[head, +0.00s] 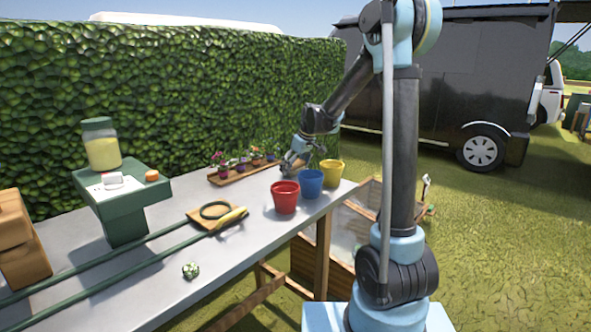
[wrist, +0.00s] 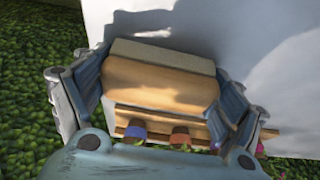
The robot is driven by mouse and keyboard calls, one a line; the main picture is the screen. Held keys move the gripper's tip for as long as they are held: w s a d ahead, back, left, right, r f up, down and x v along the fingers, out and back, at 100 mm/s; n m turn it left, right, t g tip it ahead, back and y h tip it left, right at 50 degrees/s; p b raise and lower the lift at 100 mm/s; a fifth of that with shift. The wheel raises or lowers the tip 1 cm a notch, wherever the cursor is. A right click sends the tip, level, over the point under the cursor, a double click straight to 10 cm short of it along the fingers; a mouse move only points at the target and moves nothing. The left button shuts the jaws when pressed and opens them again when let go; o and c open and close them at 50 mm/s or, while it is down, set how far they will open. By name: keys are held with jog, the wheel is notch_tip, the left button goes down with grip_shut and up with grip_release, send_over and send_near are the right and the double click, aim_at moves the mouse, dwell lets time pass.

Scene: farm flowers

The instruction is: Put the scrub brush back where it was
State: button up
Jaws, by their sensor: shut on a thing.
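The scrub brush (wrist: 160,85) has a tan wooden body and a pale bristle side, and fills the middle of the wrist view. My gripper (wrist: 160,95) is shut on it, with one finger at each end of the block. In the head view my gripper (head: 292,163) hangs above the far end of the grey table (head: 165,285), behind the red and blue buckets. I cannot make out the brush clearly in that view. The wrist view shows bare pale tabletop beyond the brush.
A wooden tray (head: 224,180) with small flower pots lies left of my gripper. The red bucket (head: 285,198), blue bucket (head: 310,184) and yellow bucket (head: 332,173) stand along the near edge. A green stand (head: 125,200) holds a jar (head: 101,146). A hedge (head: 180,95) runs behind.

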jog(key=o, duration=1.2)
jog(key=shift+c, duration=0.2)
jog(key=v, duration=1.2)
jog(key=s+d+f+m+h, duration=0.1)
jog(key=s+d+m, duration=0.2)
jog(key=s+d, duration=0.6)
jog(key=s+d+f+m+h, duration=0.1)
jog(key=s+d+f, duration=0.3)
jog(key=s, duration=0.5)
jog(key=s+d+f+m, duration=0.3)
jog(key=s+f, duration=0.4)
jog(key=s, duration=0.3)
jog(key=s+d+f+m+h, duration=0.1)
jog(key=s+d+f+m, duration=0.2)
jog(key=s, duration=0.7)
notch_tip(320, 180, down, 3)
jog(key=shift+d+r+h, duration=0.1)
jog(key=shift+d+h, duration=0.2)
jog(key=shift+d, duration=0.7)
